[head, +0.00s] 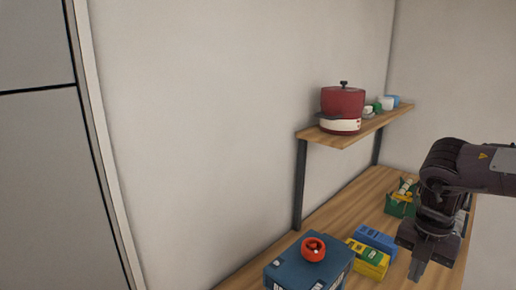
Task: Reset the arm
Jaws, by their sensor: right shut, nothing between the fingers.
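My right arm comes in from the right edge. My right gripper (418,270) points down in front of the wooden table (340,214), to the right of a yellow box, and it is shut with nothing in it. My left gripper is not in the head view.
A dark blue box (300,272) with a round orange-red item (313,249) on top stands at the table's front. Yellow (366,260) and blue (376,240) boxes and a green crate (398,206) stand behind. A red pot (342,102) sits on the shelf (338,139).

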